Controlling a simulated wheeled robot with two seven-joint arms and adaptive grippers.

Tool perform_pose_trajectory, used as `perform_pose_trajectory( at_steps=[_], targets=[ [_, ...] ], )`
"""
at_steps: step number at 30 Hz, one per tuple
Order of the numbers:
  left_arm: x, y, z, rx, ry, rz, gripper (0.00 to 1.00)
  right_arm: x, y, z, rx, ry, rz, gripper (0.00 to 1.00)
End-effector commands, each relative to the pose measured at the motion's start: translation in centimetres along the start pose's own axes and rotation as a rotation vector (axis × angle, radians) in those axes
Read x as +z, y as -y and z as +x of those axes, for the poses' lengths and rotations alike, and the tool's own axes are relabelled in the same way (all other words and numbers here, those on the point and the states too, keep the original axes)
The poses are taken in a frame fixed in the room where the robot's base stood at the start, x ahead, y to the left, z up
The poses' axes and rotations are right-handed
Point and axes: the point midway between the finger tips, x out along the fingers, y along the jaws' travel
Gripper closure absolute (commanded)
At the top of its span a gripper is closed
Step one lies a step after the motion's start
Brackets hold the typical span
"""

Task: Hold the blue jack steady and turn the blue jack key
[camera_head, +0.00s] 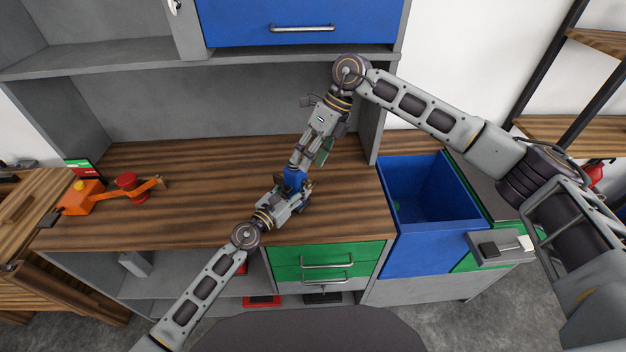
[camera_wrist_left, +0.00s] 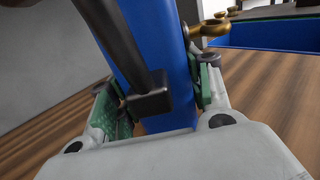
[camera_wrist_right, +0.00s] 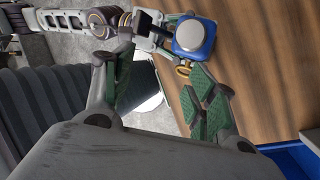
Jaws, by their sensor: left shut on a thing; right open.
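The blue jack (camera_head: 293,178) stands on the wooden worktop, near its front edge. My left gripper (camera_head: 291,188) is shut on its body; in the left wrist view the green pads press on both sides of the blue body (camera_wrist_left: 158,40). The right wrist view shows the jack's round silver top (camera_wrist_right: 195,36).
An orange device (camera_head: 82,197) with a red knob (camera_head: 127,181) stands at the worktop's left. An open blue bin (camera_head: 430,238) is at the right, beside green drawers (camera_head: 328,256). The worktop between the orange device and the jack is clear.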

Motion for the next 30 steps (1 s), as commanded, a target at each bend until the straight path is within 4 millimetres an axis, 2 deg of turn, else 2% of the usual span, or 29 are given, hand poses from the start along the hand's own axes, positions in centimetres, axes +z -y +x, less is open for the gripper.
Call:
perform_pose_trajectory(
  at_steps=[15,30],
  targets=[
    [-0.3,0.1,-0.1,-0.001,-0.005,-0.001,1.0,0.2,-0.9,-2.5,-0.378,-0.195,-0.082,0.43],
    [-0.3,0.1,-0.1,-0.001,-0.005,-0.001,1.0,0.2,-0.9,-3.1,-0.442,-0.22,-0.086,0.43]
  ],
)
